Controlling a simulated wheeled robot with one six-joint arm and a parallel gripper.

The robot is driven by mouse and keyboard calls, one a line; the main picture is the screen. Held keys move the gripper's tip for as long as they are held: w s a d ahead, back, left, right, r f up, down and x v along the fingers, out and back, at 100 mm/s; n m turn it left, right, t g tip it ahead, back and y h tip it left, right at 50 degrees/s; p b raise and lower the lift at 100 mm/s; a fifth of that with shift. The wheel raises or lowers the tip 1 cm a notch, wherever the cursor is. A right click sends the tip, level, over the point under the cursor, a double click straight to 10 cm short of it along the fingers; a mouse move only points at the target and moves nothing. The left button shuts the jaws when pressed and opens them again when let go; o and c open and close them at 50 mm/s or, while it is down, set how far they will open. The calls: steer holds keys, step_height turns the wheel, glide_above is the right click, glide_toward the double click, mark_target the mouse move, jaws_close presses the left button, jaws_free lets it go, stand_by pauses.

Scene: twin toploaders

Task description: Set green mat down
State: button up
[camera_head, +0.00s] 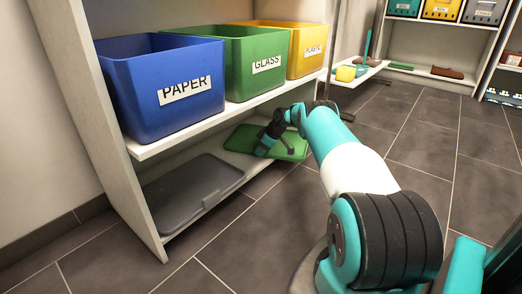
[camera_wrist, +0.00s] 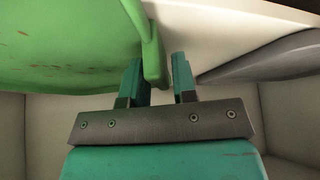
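The green mat (camera_head: 288,147) is a flat, lid-like green panel with a raised rim. It lies on the lower shelf, to the right of a grey panel, and my wrist partly hides it. In the wrist view the green mat (camera_wrist: 60,45) fills the upper left, and its edge piece reaches down between my fingers. My gripper (camera_wrist: 160,82) has its fingers parted around that edge piece. The piece is close to the left finger, and a narrow gap shows before the right one. In the head view my gripper (camera_head: 264,148) is low at the mat's near side.
The grey panel (camera_head: 190,190) lies on the lower shelf (camera_head: 240,170). Above stand a blue PAPER bin (camera_head: 160,110), a green GLASS bin (camera_head: 245,80) and a yellow PLASTIC bin (camera_head: 306,62). The shelf side wall (camera_head: 110,150) is at left. Tiled floor (camera_head: 240,240) is clear in front.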

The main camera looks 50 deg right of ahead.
steer(key=shift+o, duration=0.7)
steer(key=shift+r, duration=0.1)
steer(key=shift+s+r+p, duration=0.1)
steer(key=shift+r+p, duration=0.25)
steer(key=shift+r, duration=0.05)
steer(key=p+v, duration=0.5)
steer(key=v, duration=0.1)
steer(key=shift+s+d+r+p, duration=0.15)
steer(key=shift+s+r+p, duration=0.1)
steer(key=shift+r+p, duration=0.1)
steer(key=shift+f, duration=0.1)
